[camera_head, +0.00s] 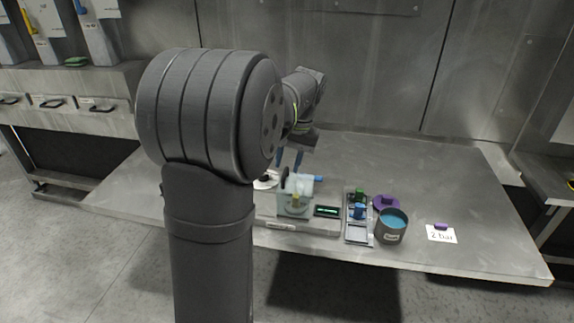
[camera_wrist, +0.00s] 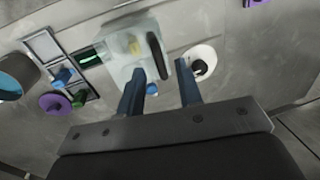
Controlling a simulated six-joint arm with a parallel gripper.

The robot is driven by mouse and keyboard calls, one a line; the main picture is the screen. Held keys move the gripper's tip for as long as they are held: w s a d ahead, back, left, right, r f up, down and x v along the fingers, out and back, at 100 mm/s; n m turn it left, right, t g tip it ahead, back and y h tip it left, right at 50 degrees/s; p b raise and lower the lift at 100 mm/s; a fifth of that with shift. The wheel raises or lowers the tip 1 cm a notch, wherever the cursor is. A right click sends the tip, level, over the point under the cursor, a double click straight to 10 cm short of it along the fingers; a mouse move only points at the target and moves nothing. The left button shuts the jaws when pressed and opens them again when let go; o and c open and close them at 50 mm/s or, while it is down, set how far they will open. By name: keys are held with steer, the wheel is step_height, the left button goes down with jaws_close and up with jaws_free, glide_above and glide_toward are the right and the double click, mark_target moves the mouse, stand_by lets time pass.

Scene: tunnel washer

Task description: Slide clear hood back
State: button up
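The clear hood (camera_head: 296,196) is a pale see-through box on the machine on the steel table, just below my gripper in the head view. It also shows in the wrist view (camera_wrist: 122,52), upper centre, with a yellowish part inside or on it. A black oblong piece (camera_wrist: 157,56) stands at the hood's side. My gripper (camera_wrist: 160,68) has two blue fingers set well apart, with nothing held. In the wrist view the black piece appears between and beyond the fingertips; I cannot tell the height gap. In the head view my gripper (camera_head: 289,160) is partly hidden behind my arm.
A lit display (camera_head: 327,211) sits right of the hood, then a tray strip (camera_head: 357,234) with green and blue knobs. A purple disc (camera_head: 386,202), a cup of blue (camera_head: 391,229) and a "2 bar" card (camera_head: 436,236) lie further right. A white round dish (camera_wrist: 206,53) is nearby.

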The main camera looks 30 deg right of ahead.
steer(key=shift+w+a+f, duration=0.1)
steer(key=shift+w+f, duration=0.05)
steer(key=shift+f, duration=0.6)
jaws_close()
steer(key=w+a, duration=0.9)
steer(key=shift+w+a, duration=0.4)
steer(key=shift+c, duration=0.7)
jaws_free()
steer(key=shift+w+a, duration=0.1)
steer(key=shift+o, duration=0.7)
step_height(320, 180, up, 17)
steer(key=s+d, duration=0.2)
steer(key=shift+s+d, duration=0.25)
steer(key=shift+s, duration=0.05)
